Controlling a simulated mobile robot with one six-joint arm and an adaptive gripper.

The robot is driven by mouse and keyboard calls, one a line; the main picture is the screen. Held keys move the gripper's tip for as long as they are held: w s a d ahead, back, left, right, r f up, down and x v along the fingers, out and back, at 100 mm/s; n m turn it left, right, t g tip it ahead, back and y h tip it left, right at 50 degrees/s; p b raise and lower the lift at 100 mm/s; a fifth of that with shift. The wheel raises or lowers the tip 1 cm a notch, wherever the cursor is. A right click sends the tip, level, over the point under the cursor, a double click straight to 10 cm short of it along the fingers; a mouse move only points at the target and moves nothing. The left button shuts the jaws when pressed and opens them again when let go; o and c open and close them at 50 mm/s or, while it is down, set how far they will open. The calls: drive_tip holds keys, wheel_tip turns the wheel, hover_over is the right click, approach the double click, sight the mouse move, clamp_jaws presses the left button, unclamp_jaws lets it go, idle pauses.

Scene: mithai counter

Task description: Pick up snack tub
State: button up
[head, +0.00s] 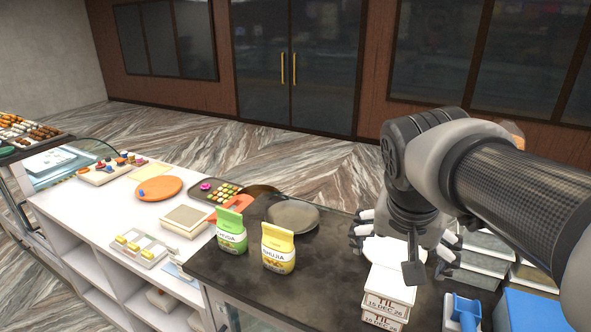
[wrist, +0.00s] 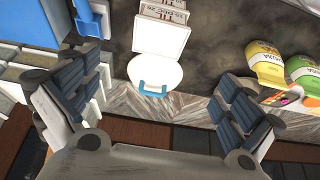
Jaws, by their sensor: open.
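The snack tub appears to be the round white tub (wrist: 155,73) with a blue band or handle at one edge, in the middle of the wrist view. In the head view its white top (head: 380,249) shows beside my gripper (head: 405,243), partly hidden by the arm. In the wrist view my gripper (wrist: 158,85) is open, with its dark ribbed fingers apart on the left and right of the tub. Gaps show between the fingers and the tub. Nothing is held.
White dated boxes (head: 389,287) stand close against the tub. A blue-handled object (head: 463,312) and a blue box (head: 530,310) are to the right. A yellow pouch (head: 278,250), a green pouch (head: 232,235) and a grey plate (head: 293,216) stand left on the dark counter (head: 320,290).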

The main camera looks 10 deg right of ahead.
drive_tip(key=b, duration=0.1)
approach(392, 283)
drive_tip(key=x, duration=0.4)
drive_tip(key=shift+f, duration=0.4)
drive_tip(key=x, duration=0.5)
drive_tip(key=shift+w+d+f, duration=0.15)
drive_tip(key=shift+w+f, duration=0.05)
drive_tip(key=shift+f, duration=0.1)
drive_tip(key=shift+c, duration=0.4)
drive_tip(key=c, duration=1.1)
drive_tip(key=shift+r, duration=0.15)
